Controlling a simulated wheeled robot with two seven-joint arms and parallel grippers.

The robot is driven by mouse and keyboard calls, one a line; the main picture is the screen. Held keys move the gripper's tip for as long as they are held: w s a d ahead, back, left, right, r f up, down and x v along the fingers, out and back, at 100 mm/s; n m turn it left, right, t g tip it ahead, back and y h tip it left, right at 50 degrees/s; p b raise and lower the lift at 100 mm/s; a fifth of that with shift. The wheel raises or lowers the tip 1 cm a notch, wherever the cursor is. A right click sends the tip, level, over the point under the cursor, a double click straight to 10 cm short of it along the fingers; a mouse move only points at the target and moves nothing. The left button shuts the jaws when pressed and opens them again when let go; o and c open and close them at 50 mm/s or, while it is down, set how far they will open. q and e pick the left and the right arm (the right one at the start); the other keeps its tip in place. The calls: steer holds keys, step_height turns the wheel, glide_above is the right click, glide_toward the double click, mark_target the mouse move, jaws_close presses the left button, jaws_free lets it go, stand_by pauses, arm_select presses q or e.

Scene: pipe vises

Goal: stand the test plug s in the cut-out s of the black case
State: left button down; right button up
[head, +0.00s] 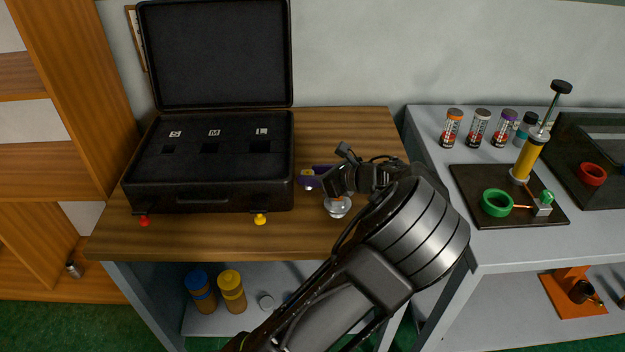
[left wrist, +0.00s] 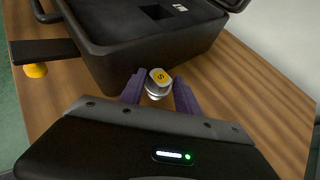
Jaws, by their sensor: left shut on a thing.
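The black case (head: 208,192) stands open on the wooden table, its lid upright at the back. Its foam has three cut-outs marked S, M and L; the cut-out s (head: 167,149) is at the left. My left gripper (head: 308,178) is right of the case, low beside its right wall. In the left wrist view its purple fingers are shut on the test plug s (left wrist: 158,82), a metal plug with a yellow top marked S. The black case (left wrist: 140,50) is just ahead of the plug there. In the head view the plug is mostly hidden at the fingertips. My right gripper is not in view.
A silver, round-based object (head: 338,206) stands below my left wrist. Red (head: 144,221) and yellow (head: 260,219) knobs stick out at the case's front. A grey bench at the right holds several capped jars and a yellow pump (head: 526,158). The table right of the case is mostly free.

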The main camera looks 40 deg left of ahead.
arm_select(q)
step_height(320, 180, up, 8)
steer(key=shift+r, duration=0.25)
steer(key=shift+a, duration=0.1)
stand_by(0.7)
